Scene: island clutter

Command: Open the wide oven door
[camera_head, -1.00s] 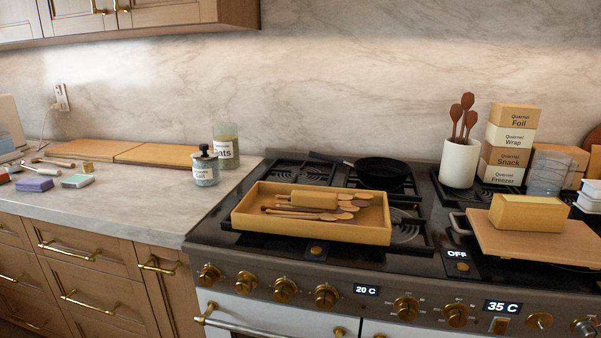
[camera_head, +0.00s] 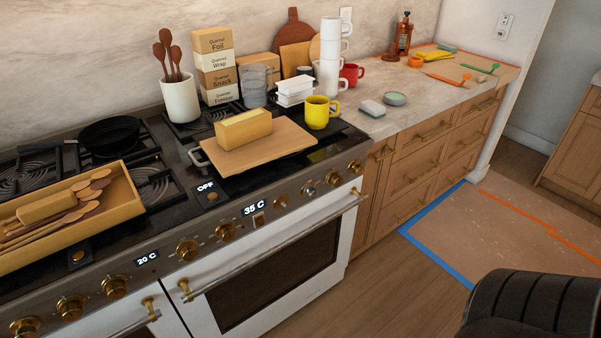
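The range has two white oven doors with dark windows. The wide oven door (camera_head: 340,233) is on the right and looks shut; its long bar handle (camera_head: 270,246) runs along the top edge between gold end mounts. A narrower oven door (camera_head: 95,325) is at the lower left, partly cut off by the frame. Neither of my grippers shows in the head view. A black ribbed part at the lower right corner looks like part of my own arm.
A wooden tray of utensils (camera_head: 130,212), a cutting board (camera_head: 285,146) with a yellow block (camera_head: 243,129), and a yellow mug (camera_head: 318,113) sit on the stovetop. Drawers (camera_head: 410,170) adjoin the oven's right side. The wood floor (camera_head: 375,275) before the oven looks clear.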

